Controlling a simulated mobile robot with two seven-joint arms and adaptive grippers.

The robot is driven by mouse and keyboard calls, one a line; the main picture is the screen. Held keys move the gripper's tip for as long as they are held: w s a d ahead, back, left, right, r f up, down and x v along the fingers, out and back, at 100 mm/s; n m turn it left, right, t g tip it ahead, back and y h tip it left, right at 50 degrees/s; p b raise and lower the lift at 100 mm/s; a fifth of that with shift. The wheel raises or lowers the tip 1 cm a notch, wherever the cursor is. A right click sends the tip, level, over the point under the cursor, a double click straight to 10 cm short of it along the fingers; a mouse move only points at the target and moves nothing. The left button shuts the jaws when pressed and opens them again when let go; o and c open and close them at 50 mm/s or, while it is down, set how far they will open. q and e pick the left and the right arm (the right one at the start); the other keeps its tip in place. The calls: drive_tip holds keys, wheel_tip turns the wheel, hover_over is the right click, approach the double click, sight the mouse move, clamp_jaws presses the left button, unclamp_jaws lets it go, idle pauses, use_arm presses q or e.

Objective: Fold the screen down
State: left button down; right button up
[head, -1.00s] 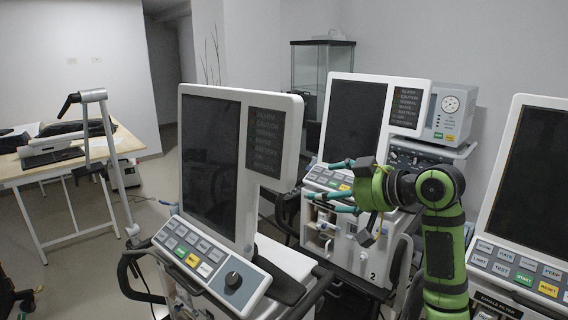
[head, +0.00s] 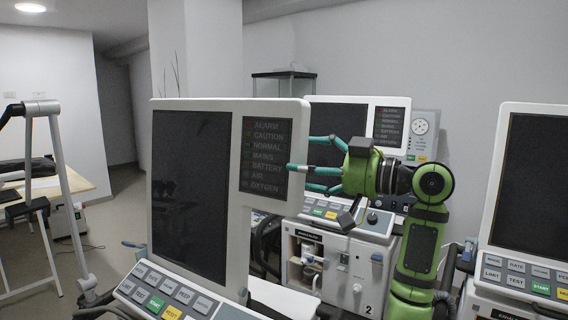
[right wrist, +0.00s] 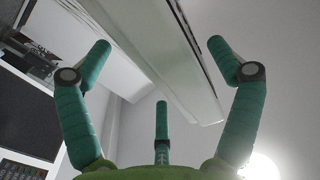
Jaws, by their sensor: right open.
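The nearest ventilator's screen (head: 195,190) stands upright in a white frame, with a dark display and a lit-label column on its right side. My right gripper (head: 308,166) is open at the right edge of this screen. One green finger shows in front of the frame's edge; the tips of the others end at or behind it. In the right wrist view my open fingers (right wrist: 158,75) spread around a long white edge of the frame (right wrist: 160,50). I cannot tell whether they touch it. My left gripper is not in view.
A second ventilator (head: 335,265), marked 2, stands behind my right arm. A third ventilator's screen (head: 535,200) is upright at the right. A button panel (head: 165,290) lies below the near screen. A grey jointed arm (head: 62,190) and a table (head: 75,190) are at the left.

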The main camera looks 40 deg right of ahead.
sight(289, 161)
drive_tip(key=p+x, duration=0.1)
drive_tip(key=x, duration=0.2)
drive_tip(key=shift+w+a+r, duration=0.1)
drive_tip(key=shift+w+r, duration=0.05)
drive_tip(key=shift+w, duration=0.15)
drive_tip(key=shift+w+a, duration=0.1)
drive_tip(key=shift+w, duration=0.3)
drive_tip(key=c, duration=1.6)
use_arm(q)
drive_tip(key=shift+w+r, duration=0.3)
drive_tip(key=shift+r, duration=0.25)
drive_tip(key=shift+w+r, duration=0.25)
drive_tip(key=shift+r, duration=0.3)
use_arm(e)
drive_tip(key=shift+c, duration=0.5)
